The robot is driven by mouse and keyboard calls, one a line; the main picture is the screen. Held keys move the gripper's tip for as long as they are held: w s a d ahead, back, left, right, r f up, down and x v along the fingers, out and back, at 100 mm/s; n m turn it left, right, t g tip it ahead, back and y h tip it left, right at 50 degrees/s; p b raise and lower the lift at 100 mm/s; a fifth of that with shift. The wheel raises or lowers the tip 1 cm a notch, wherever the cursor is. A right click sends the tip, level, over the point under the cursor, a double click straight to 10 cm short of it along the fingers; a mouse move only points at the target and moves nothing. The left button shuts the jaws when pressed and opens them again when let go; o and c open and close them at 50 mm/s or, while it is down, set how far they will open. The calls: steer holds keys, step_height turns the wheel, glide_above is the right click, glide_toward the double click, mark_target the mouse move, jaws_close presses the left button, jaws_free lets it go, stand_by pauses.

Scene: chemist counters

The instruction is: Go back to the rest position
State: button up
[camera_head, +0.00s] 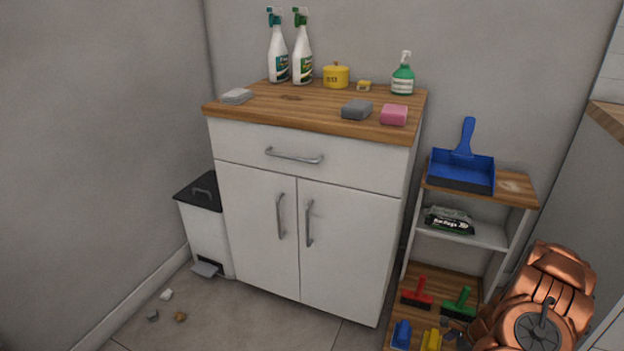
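Copper-coloured links of my arm fill the lower right corner, in front of the low shelf and the wall. My gripper cannot be made out in this view. A small dark shape shows by the arm's left edge, but I cannot tell what it is.
A white cabinet (305,230) with a wooden top carries bottles, sponges and a yellow pot (336,76). Right of it, a low shelf (475,236) holds a blue dustpan (462,170) and several brushes, close to my arm. A bin (206,225) and small litter (167,295) are left.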

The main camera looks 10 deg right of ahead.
steer(key=w+a+r+n+p, duration=0.2)
steer(key=a+r+p, duration=0.15)
steer(key=r, duration=0.45)
steer(key=w+a+r+n+g+p, duration=0.1)
steer(key=w+a+r+n+p, duration=0.1)
steer(key=a+r, duration=0.35)
steer(key=w+a+r+n+p, duration=0.2)
steer(key=r, duration=0.7)
steer(key=s+a+r+n+g+p, duration=0.1)
steer(key=a+r+n+p, duration=0.4)
steer(key=r, duration=0.6)
steer(key=s+a+r+n+g+p, duration=0.15)
steer(key=a+r+p, duration=0.25)
steer(key=a+r, duration=0.55)
steer(key=s+a+r+n+h+p, duration=0.1)
steer(key=s+a+r+n+p, duration=0.4)
steer(key=r, duration=0.6)
steer(key=s+a+r+n+p, duration=0.2)
steer(key=s+a+r+p, duration=0.3)
steer(key=r, duration=0.6)
steer(key=s+r+n+g+h+p, duration=0.1)
steer(key=s+r+n+p, duration=0.4)
steer(key=s+r, duration=0.6)
steer(key=s+h+p, duration=0.1)
steer(key=s+p, duration=0.1)
steer(key=s, duration=0.1)
steer(key=shift+s+a+n+h, duration=0.15)
steer(key=shift+s+n+h, duration=0.1)
steer(key=shift+n+h, duration=0.1)
steer(key=shift+w, duration=0.1)
